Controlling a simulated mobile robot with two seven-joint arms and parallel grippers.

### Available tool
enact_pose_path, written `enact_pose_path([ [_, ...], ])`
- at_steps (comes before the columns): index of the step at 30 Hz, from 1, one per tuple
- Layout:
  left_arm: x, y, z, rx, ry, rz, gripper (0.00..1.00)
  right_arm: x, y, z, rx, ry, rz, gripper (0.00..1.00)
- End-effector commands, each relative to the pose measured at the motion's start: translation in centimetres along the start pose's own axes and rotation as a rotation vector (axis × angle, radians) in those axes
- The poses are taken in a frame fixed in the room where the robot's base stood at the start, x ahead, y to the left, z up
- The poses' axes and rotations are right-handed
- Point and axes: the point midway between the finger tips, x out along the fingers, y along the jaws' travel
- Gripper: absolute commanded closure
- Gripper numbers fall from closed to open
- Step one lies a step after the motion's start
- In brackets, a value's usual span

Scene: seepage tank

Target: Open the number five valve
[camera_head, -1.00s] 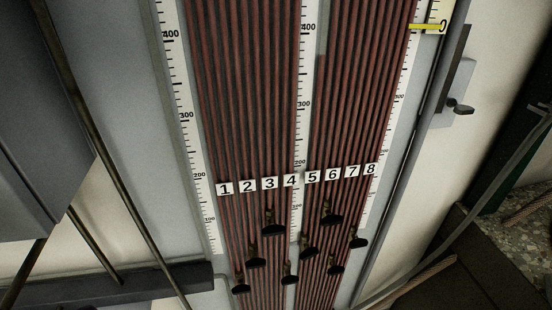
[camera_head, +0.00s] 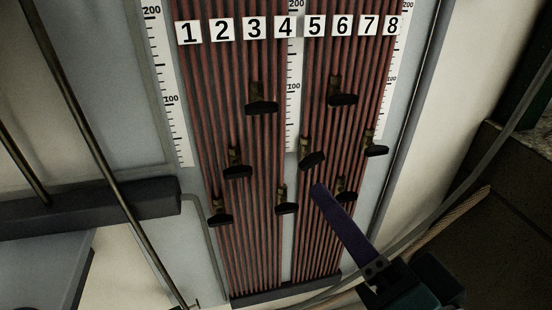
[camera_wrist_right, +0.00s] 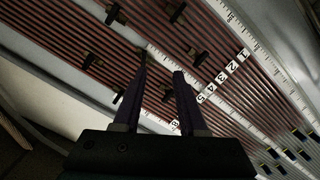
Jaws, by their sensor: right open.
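The number five valve (camera_head: 312,160) is a dark handle on a brass body, below the 5 label (camera_head: 315,26) on the tube panel. My right gripper (camera_head: 319,190) comes in from the lower right. Its purple finger ends just below the five valve's handle in the picture; contact cannot be told. In the wrist view both fingers of the right gripper (camera_wrist_right: 161,65) are apart with nothing held. A dark valve body there lies partly behind the left fingertip and seems to be number five. My left gripper is not in view.
Neighbouring valves stand close: number four (camera_head: 287,206) at lower left, number seven (camera_head: 346,194) at lower right, number eight (camera_head: 376,150) at right and number six (camera_head: 341,98) above. A white scale strip (camera_head: 293,110) runs beside valve five. A grey bar (camera_head: 90,205) crosses the left.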

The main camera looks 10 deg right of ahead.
Motion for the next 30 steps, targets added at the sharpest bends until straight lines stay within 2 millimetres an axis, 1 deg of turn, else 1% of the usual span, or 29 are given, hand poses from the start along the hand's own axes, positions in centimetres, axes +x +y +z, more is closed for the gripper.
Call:
enact_pose_path([
  [1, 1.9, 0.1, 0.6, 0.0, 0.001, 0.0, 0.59, 0.0, 2.0, 0.5, 0.025, 0.038, 0.005, 0.59],
  [4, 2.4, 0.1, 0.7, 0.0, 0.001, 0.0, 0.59, -0.1, 3.0, 0.1, 0.054, 0.091, 0.011, 0.59],
  [8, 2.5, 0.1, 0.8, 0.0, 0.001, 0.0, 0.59, 0.7, 3.1, -0.4, 0.063, 0.115, 0.01, 0.59],
  [11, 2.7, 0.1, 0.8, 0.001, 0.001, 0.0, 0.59, 2.1, 3.0, -0.6, 0.063, 0.115, 0.009, 0.59],
  [18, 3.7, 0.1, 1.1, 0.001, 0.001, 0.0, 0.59, 6.8, 3.1, -1.1, 0.061, 0.113, 0.008, 0.59],
  [21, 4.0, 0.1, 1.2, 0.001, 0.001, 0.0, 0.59, 8.2, 3.1, -1.2, 0.062, 0.112, 0.009, 0.59],
  [25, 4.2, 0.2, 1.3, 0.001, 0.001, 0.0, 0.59, 9.3, 3.1, -1.3, 0.06, 0.11, 0.011, 0.59],
  [30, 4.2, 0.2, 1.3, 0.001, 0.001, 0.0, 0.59, 9.7, 3.0, -1.4, 0.061, 0.11, 0.01, 0.59],
])
